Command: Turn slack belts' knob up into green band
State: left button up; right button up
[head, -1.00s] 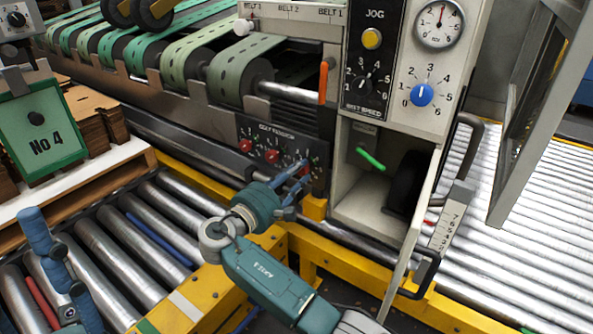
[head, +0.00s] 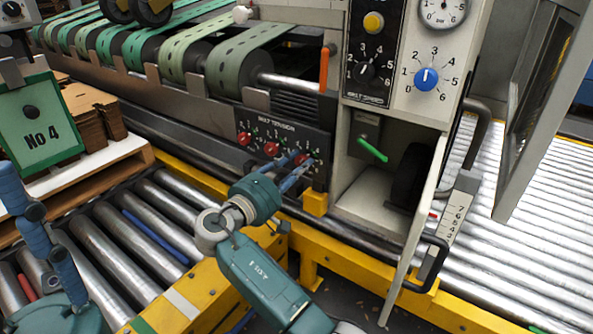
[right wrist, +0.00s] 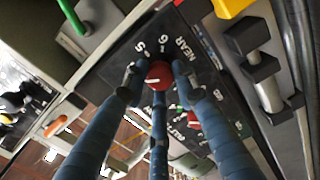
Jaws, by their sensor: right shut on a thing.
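The black belt tension panel (head: 284,130) carries a row of red knobs: a left knob (head: 243,138), a middle knob (head: 271,149) and a right one. My right gripper (head: 301,166) is at the right knob. In the right wrist view its blue fingers close around this red knob (right wrist: 158,72), whose white pointer line shows among printed numbers. No green band can be made out beside it. Pale green belts (head: 240,52) run over rollers above the panel; their slack is hard to judge. My left gripper (head: 38,232) shows partly at the left edge, its fingertips unclear.
A control cabinet (head: 398,95) with a blue knob (head: 426,78) and an open door stands right of the panel. A green lever (head: 372,151) sticks out in its bay. A yellow rail (head: 350,262) runs below. A green No 4 sign (head: 38,128) stands left.

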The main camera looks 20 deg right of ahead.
jog(key=shift+m+b, duration=0.55)
jog(key=shift+m, duration=0.45)
jog(key=o, duration=1.2)
jog(key=shift+d, duration=0.1)
notch_tip(320, 180, up, 10)
jog(key=shift+r, duration=0.1)
